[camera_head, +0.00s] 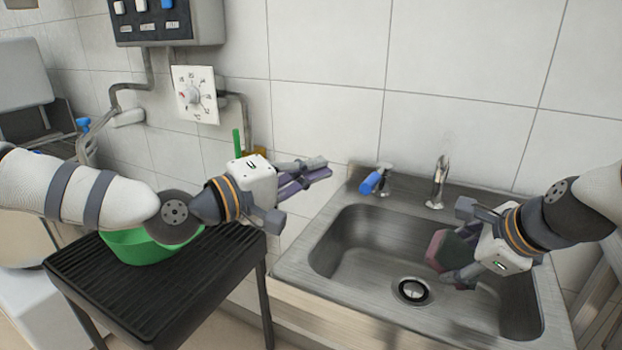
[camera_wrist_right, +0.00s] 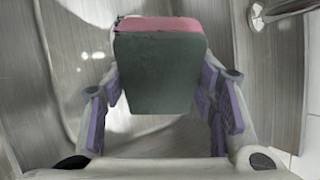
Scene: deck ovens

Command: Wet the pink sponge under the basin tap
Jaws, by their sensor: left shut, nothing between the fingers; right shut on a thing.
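The sponge (camera_head: 437,247) is pink with a dark green face. My right gripper (camera_head: 452,252) is shut on it and holds it inside the steel basin (camera_head: 350,265), below and near the tap (camera_head: 438,182). In the right wrist view the sponge (camera_wrist_right: 160,70) sits between the purple finger pads, green face toward the camera, pink edge at the top. A blue tap handle (camera_head: 373,182) stands at the basin's back left. No clear stream of water shows. My left gripper (camera_head: 328,166) is shut and empty, left of the blue handle and in front of the wall.
A black ribbed stand (camera_head: 125,305) with a green bowl (camera_head: 140,248) is left of the basin, partly behind my left arm. A dial plate (camera_head: 195,95) and a switch box (camera_head: 165,22) are on the tiled wall. The drain (camera_head: 413,290) is uncovered.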

